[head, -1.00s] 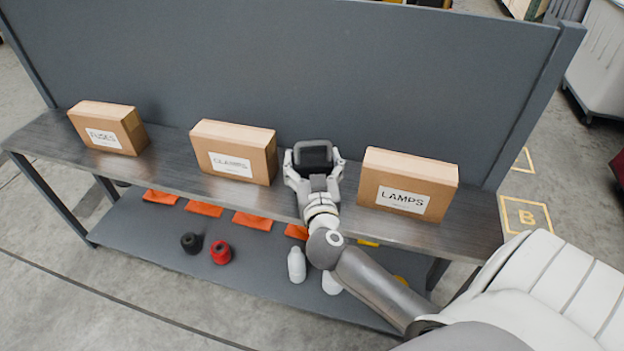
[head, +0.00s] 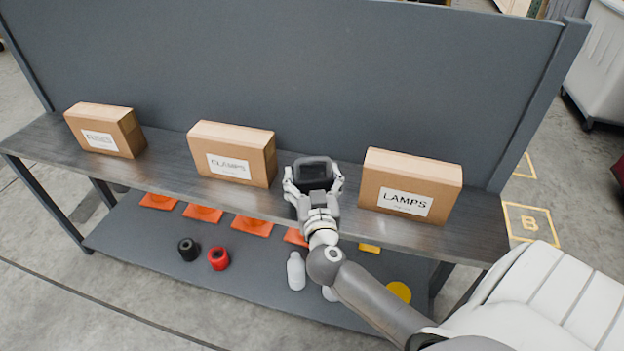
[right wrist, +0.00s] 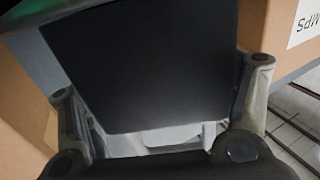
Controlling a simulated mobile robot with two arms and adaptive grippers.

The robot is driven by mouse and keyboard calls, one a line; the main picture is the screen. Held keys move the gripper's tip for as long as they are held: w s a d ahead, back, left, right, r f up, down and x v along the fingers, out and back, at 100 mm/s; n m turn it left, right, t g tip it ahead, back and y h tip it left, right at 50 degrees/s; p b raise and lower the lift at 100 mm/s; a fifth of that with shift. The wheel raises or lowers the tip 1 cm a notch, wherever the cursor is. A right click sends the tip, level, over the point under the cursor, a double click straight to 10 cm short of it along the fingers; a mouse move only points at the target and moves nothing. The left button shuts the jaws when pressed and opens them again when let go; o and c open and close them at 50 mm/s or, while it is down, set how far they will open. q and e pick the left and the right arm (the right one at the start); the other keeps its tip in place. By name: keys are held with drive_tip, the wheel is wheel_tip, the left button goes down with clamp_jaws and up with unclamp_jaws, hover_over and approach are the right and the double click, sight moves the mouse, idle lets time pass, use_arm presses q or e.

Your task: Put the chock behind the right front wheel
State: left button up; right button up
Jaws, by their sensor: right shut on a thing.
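A dark grey block (head: 313,171), which looks like the chock, is between the fingers of my right gripper (head: 314,186) at the shelf, between two cartons. The gripper is shut on it. In the right wrist view the dark block (right wrist: 155,65) fills the middle, with a finger on each side. Whether it touches the shelf top I cannot tell. The right front wheel cannot be made out. My left gripper is not in view.
Cartons labelled CLAMPS (head: 232,152) and LAMPS (head: 410,184) flank the gripper on the grey shelf (head: 470,235); another carton (head: 105,129) stands left. Several items lie on the lower shelf. A floor square marked B (head: 530,223) and a wheeled white bin (head: 600,60) are right.

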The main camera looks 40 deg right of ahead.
drive_tip(key=shift+r, duration=0.1)
drive_tip(key=o, duration=1.4)
drive_tip(key=shift+f, duration=0.2)
drive_tip(key=o, duration=0.3)
drive_tip(key=shift+r, duration=0.1)
